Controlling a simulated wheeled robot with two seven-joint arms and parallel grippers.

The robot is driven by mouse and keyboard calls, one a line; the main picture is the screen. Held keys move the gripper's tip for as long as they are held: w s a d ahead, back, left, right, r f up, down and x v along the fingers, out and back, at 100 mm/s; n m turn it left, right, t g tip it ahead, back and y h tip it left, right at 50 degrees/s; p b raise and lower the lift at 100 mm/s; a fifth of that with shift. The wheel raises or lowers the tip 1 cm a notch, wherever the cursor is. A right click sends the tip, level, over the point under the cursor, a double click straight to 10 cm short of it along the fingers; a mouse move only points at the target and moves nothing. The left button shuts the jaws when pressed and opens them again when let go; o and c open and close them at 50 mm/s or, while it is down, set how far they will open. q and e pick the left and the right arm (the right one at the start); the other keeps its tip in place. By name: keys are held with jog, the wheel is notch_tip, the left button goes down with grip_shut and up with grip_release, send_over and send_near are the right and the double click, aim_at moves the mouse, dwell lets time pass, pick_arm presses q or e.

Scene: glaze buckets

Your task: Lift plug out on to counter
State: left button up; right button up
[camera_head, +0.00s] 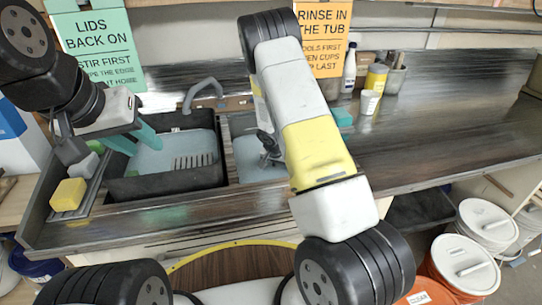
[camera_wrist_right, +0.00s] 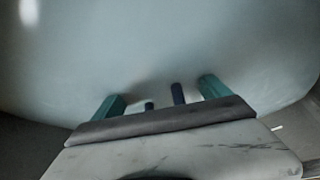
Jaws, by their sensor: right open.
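Two sink basins with pale blue water sit in the counter (camera_head: 440,135): a left basin (camera_head: 165,185) and a right basin (camera_head: 235,125). My right gripper (camera_wrist_right: 160,97) is over pale water in the right wrist view, its teal fingers apart. Two dark blue upright pieces (camera_wrist_right: 178,93) show between the fingers, not visibly clamped; they may be the plug's handle, but I cannot tell. In the head view my right arm mostly hides that gripper over the right basin. My left gripper (camera_head: 133,139) is open and empty over the left basin's left side.
A yellow sponge (camera_head: 68,194) and a grey block lie on a tray left of the basins. A faucet (camera_head: 203,90) stands behind. A teal block (camera_head: 342,116), white cup (camera_head: 370,102), yellow container (camera_head: 376,78) and bottle (camera_head: 349,68) stand at the back. The right counter is clear.

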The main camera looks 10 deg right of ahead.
jog(key=c, duration=1.6)
